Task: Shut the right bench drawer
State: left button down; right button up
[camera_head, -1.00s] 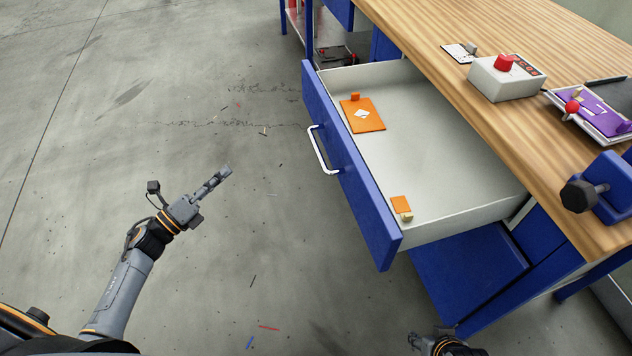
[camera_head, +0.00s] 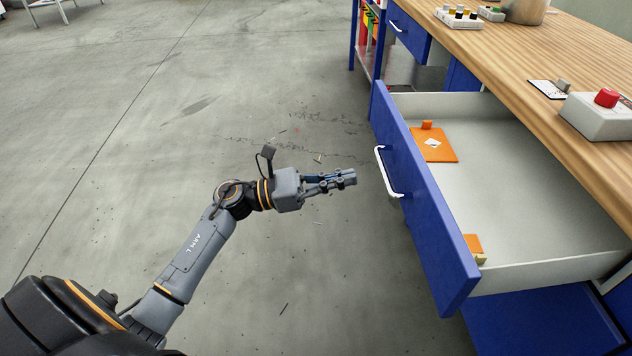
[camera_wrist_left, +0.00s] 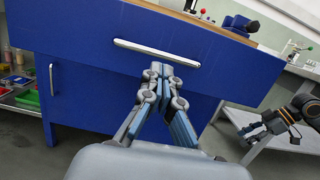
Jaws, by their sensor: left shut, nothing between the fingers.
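The right bench drawer (camera_head: 423,205) stands pulled far out, its blue front facing left in the head view. It has a white bar handle (camera_head: 386,172). My left gripper (camera_head: 350,178) is shut and empty, a short gap to the left of the handle. In the left wrist view, the closed fingertips (camera_wrist_left: 160,70) point at the blue drawer front (camera_wrist_left: 80,40), with the handle (camera_wrist_left: 157,53) just above them. Contact is not visible. My right gripper is not in the head view; a dark arm with orange bands shows at the right of the left wrist view.
Inside the drawer lie an orange plate (camera_head: 435,145) and a small orange block (camera_head: 473,244). The wooden bench top (camera_head: 560,60) carries a grey box with a red button (camera_head: 600,115). Another blue drawer (camera_head: 409,37) is at the back. The floor left of the drawer is clear.

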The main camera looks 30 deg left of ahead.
pick_arm(q)
jog(key=shift+x, duration=2.35)
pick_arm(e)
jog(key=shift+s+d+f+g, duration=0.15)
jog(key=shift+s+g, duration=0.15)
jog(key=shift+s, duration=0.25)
